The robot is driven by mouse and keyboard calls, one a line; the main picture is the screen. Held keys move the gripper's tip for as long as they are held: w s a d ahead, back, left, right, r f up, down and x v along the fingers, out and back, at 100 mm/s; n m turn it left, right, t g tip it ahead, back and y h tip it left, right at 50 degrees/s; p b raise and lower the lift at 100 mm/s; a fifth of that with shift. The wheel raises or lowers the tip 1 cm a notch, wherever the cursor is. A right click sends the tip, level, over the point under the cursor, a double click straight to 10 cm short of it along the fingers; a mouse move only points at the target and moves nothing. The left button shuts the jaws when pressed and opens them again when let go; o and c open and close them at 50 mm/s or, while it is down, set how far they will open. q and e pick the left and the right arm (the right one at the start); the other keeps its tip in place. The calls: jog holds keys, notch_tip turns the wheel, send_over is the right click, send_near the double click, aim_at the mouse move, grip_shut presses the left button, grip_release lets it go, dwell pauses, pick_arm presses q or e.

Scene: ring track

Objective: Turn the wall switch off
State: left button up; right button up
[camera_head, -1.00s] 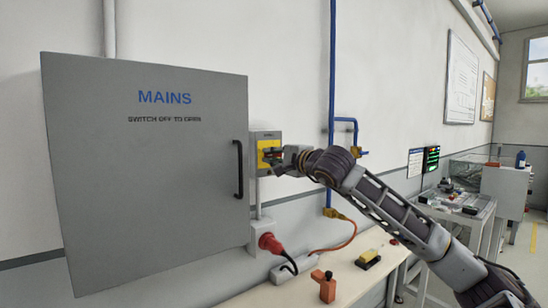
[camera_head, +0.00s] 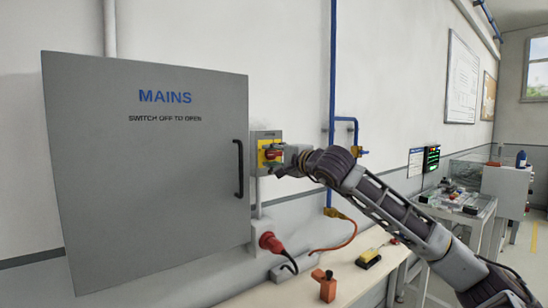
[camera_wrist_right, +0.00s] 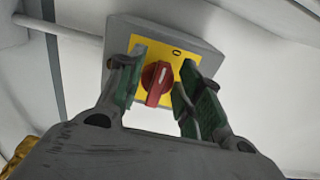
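The wall switch is a grey box with a yellow plate (camera_head: 265,146) and a red rotary knob (camera_head: 273,154), mounted on the wall just right of the MAINS cabinet. In the right wrist view the red knob (camera_wrist_right: 156,82) sits on the yellow plate, with a "0" mark at its upper right. The knob's grip runs near upright in that view. My right gripper (camera_head: 284,158) is at the switch. In the wrist view its green-padded fingers (camera_wrist_right: 163,60) are apart, one on each side of the knob, with gaps visible. My left gripper is not in view.
The grey MAINS cabinet (camera_head: 150,200) with a black handle (camera_head: 239,168) is shut, close left of the switch. Below are a red plug (camera_head: 270,242) with a cable and a bench (camera_head: 345,277) carrying an orange object (camera_head: 325,287) and a yellow-black object (camera_head: 368,259).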

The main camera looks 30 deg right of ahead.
aim_at(273, 155)
jog(key=shift+s+d, duration=0.1)
jog(key=shift+s, duration=0.1)
jog(key=shift+s+d, duration=0.1)
jog(key=shift+s, duration=2.8)
jog(key=shift+s+r, duration=0.1)
jog(key=shift+s, duration=0.3)
jog(key=shift+s+d, duration=0.15)
jog(key=shift+s, duration=0.65)
